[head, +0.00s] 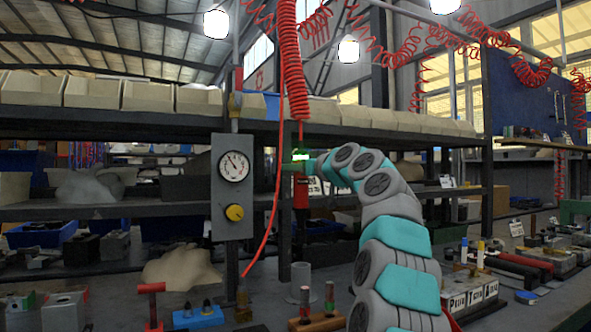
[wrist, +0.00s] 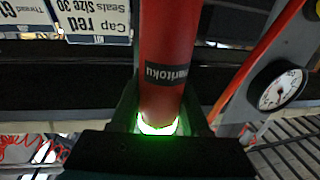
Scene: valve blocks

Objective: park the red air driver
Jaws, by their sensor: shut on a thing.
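The red air driver (head: 301,192) hangs upright above the bench, below a red coiled hose (head: 291,60). A bright green ring glows near its top. My gripper (head: 300,167) is shut on the driver around its upper part, close to the glowing ring. In the wrist view the driver's red body (wrist: 170,45) with a dark "maritoku" label stands between the jaws of my gripper (wrist: 160,105), and the ring glows there too. The driver's lower tip is hard to make out against the dark shelf.
A grey cup (head: 301,278) stands on the bench below the driver. A wooden block with coloured pegs (head: 316,322) is in front. A grey box with gauge and yellow knob (head: 233,188) stands left of the driver. Shelves with beige bins (head: 150,97) run behind.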

